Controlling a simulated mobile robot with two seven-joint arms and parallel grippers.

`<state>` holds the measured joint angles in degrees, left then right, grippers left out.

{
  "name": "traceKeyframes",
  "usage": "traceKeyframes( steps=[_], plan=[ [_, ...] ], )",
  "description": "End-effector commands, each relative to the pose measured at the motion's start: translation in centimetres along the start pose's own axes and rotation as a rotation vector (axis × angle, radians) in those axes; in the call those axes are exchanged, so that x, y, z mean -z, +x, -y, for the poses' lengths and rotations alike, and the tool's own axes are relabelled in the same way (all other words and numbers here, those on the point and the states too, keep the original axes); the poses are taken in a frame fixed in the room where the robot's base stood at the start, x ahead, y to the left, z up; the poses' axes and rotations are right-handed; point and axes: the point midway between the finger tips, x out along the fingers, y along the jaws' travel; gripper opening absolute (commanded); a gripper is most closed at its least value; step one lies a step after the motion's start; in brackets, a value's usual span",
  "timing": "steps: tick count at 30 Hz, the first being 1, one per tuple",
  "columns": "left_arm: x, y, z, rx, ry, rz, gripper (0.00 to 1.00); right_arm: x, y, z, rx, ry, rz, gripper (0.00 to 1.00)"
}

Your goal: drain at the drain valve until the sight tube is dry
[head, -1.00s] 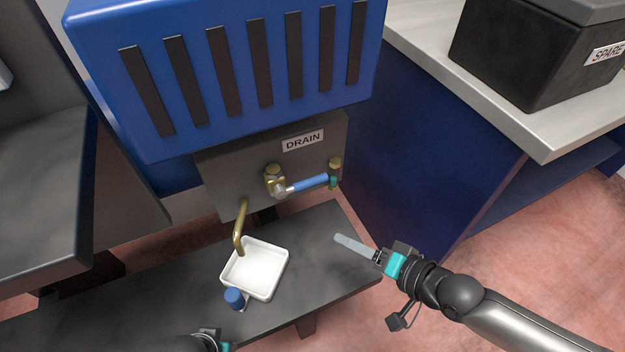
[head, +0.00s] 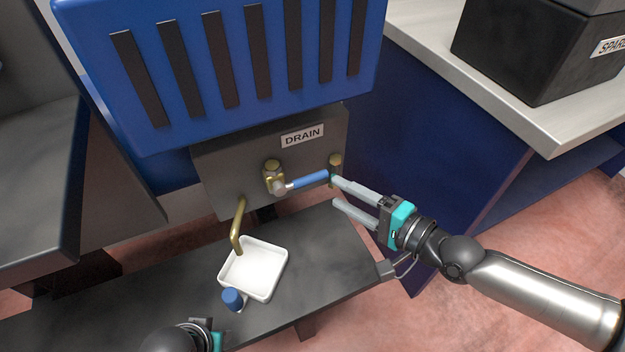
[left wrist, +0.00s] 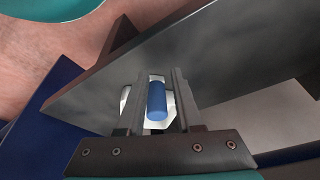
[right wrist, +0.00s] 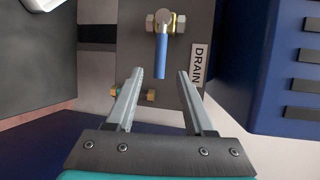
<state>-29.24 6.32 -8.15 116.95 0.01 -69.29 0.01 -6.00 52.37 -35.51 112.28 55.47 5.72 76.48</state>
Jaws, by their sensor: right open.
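The drain valve (head: 274,178) is brass, on the grey box under the DRAIN label (head: 303,136). Its blue lever handle (head: 310,180) points right. My right gripper (head: 337,193) is open just right of the handle's end; in the right wrist view the handle (right wrist: 161,57) lies ahead, between the finger lines. A brass spout (head: 238,225) hangs over a white tray (head: 255,268). I cannot make out the sight tube.
The tray stands on a dark bench (head: 330,245). A blue slatted housing (head: 225,70) overhangs the valve. A brass fitting (head: 335,160) is right of the lever. A pale counter with a black spares box (head: 530,50) is at right.

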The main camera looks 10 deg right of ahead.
Motion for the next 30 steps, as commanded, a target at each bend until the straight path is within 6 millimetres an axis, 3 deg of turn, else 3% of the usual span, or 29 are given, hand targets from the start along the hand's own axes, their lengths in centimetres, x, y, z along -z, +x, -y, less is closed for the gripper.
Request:
traceKeyframes(
  steps=[9,15,29,30],
  plan=[
    [1.4,-2.4,0.1,0.003,-0.002,-0.045,0.34,0.1,5.3,0.0,0.004,0.000,-0.001,0.53],
    [1.9,-3.8,0.1,0.004,-0.002,-0.063,0.34,0.0,7.5,0.0,0.001,-0.002,0.000,0.53],
    [2.2,-4.5,0.2,0.005,-0.003,-0.072,0.34,0.0,8.3,0.0,-0.001,-0.002,0.000,0.53],
    [2.2,-4.5,0.2,0.005,-0.003,-0.073,0.34,0.0,8.3,0.0,-0.001,-0.002,0.000,0.49]
  ],
)
